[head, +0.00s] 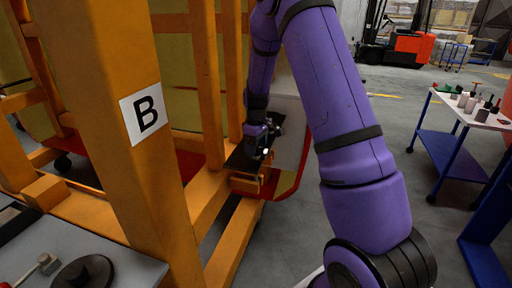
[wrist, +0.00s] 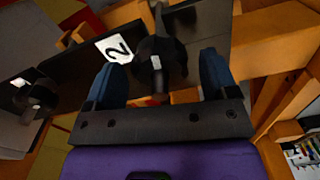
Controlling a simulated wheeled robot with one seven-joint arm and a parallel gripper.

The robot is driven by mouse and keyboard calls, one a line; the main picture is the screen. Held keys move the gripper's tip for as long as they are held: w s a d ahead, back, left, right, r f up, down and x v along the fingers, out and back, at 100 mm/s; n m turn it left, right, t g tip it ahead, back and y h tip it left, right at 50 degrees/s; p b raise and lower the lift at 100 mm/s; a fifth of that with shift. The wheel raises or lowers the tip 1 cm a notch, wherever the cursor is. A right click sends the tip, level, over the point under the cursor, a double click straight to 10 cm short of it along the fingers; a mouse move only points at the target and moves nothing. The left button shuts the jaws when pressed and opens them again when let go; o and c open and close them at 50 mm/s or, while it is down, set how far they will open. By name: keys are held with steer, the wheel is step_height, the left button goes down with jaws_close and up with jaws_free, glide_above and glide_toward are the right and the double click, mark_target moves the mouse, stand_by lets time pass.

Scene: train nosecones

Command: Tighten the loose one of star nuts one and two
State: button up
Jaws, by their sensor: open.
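In the wrist view, a black star nut (wrist: 160,58) sits on a dark plate (wrist: 205,25), beside a white label with a 2 (wrist: 114,48). My gripper (wrist: 158,62) is open, with one blue finger on each side of this nut. I see no finger touching it. In the head view, my gripper (head: 264,152) is small and partly hidden at the dark plate on the orange frame. I cannot tell which nut is loose.
An orange frame (head: 105,75) with a B label (head: 145,112) stands close on the left. A grey table (head: 90,245) is at the lower left. A blue trolley (head: 455,150) with small items stands at the right.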

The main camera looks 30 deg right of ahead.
steer(key=shift+f, duration=0.35)
steer(key=shift+c, duration=0.5)
steer(key=c, duration=0.8)
steer(key=shift+c, duration=0.2)
steer(key=shift+m, duration=0.3)
steer(key=m, duration=1.3)
